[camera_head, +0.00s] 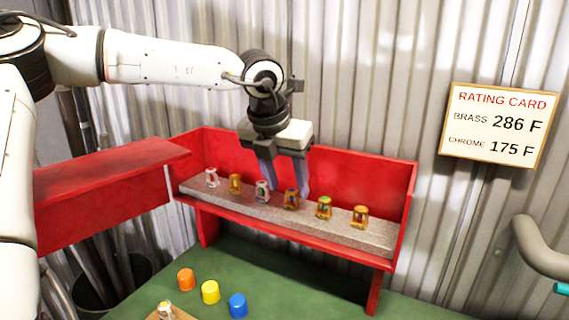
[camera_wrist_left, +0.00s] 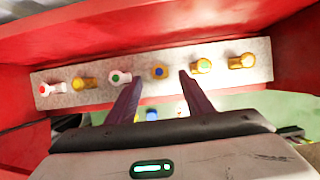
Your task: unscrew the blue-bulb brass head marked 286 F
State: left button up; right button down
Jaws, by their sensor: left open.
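The blue-bulb brass head (camera_head: 291,199) stands upright in a row of small heads on the grey strip (camera_head: 340,235); it also shows in the left wrist view (camera_wrist_left: 159,71). My left gripper (camera_head: 285,190) is open above the row, fingers pointing down. In the left wrist view its fingertips (camera_wrist_left: 160,82) lie on either side of the blue-bulb head, with gaps. I cannot tell how far down they reach. The rating card (camera_head: 497,125) on the wall reads brass 286 F, chrome 175 F. My right gripper is not in view.
A chrome green-bulb head (camera_head: 262,191) and a brass green-bulb head (camera_head: 324,208) flank it closely. The red shelf (camera_head: 350,170) has a back wall and ends. Orange (camera_head: 186,279), yellow (camera_head: 210,291) and blue (camera_head: 237,305) caps stand on the green table (camera_head: 285,285).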

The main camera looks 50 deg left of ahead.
aim_at(290, 192)
pick_arm(q)
jog(key=shift+x, duration=1.9)
